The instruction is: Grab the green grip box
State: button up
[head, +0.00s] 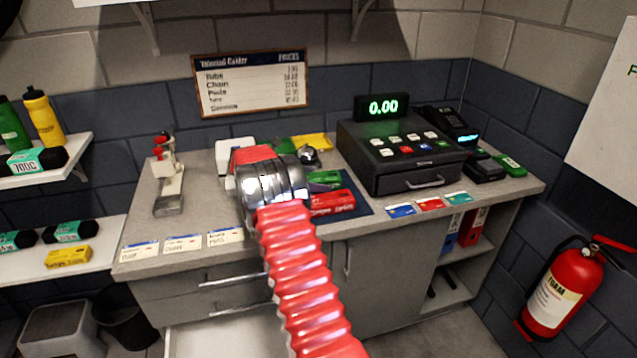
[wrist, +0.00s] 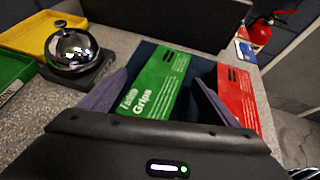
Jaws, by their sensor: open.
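The green grip box (wrist: 158,80), lettered "Grips", lies on a dark blue mat (wrist: 203,67) on the counter. In the wrist view my gripper (wrist: 160,88) is open, with one finger on each side of the green box and nothing held. I cannot tell how far the fingers have come down beside it. The near end of the box is hidden behind the gripper body. In the head view the green box (head: 324,179) shows just right of my silver wrist, behind a red box (head: 332,204); my fingers are hidden there.
The red box also lies close to the right finger in the wrist view (wrist: 238,95). A silver bell (wrist: 73,50), a yellow tray (wrist: 38,33) and a green tray (wrist: 14,75) are left. A cash register (head: 400,150) stands right of the mat.

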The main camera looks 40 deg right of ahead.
dwell(0.4)
jog(key=c, duration=1.5)
